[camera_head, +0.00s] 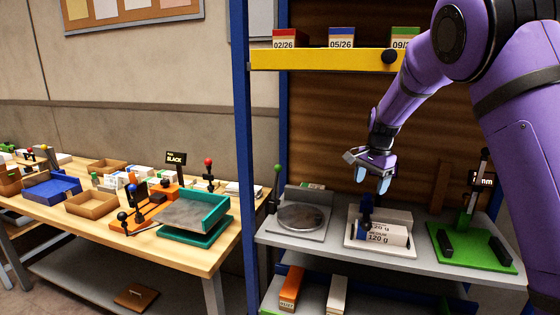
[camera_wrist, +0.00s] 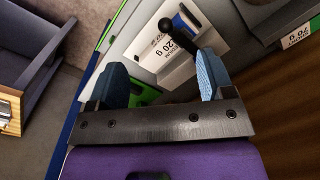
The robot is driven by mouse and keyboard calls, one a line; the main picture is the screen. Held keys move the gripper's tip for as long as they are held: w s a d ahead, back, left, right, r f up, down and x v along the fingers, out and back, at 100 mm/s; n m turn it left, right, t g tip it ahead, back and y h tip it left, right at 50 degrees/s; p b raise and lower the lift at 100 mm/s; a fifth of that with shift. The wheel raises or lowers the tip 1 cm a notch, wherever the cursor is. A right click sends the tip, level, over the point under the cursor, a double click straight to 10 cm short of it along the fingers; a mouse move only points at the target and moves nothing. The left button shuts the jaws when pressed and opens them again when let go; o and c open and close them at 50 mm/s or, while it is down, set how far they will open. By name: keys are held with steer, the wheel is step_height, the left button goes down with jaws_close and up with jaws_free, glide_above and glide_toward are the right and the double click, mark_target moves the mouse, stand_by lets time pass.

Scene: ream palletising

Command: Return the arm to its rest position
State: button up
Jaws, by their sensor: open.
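My purple arm reaches in from the right in the head view. My gripper (camera_head: 371,172) hangs above the grey shelf, its blue fingertips pointing down. In the wrist view my gripper (camera_wrist: 160,80) shows two blue finger pads spread apart with nothing held between them. Below it in the head view is a white holder with reams labelled 120 g (camera_head: 385,233) and a dark blue lever with a knob. The same 120 g label (camera_wrist: 165,48) and black knob show past the fingers in the wrist view.
A round grey plate (camera_head: 302,216) sits left of the holder and a green fixture (camera_head: 470,248) right of it. A yellow beam (camera_head: 320,59) with dated boxes runs above. A blue post (camera_head: 243,130) divides the shelf from a cluttered wooden table (camera_head: 200,256).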

steer(key=s+d+r+n+t+y, duration=0.1)
steer(key=s+d+r+n, duration=0.15)
steer(key=s+r, duration=0.65)
steer(key=s+d+r+n+t, duration=0.1)
steer(key=s+r+n, duration=0.35)
steer(key=s, duration=0.75)
steer(key=s+n+t+h, duration=0.1)
steer(key=s+n, duration=0.3)
steer(key=s, duration=1.8)
steer(key=shift+d+r+t+h, duration=0.2)
steer(key=shift+d+t+h, duration=0.15)
steer(key=shift+t, duration=0.45)
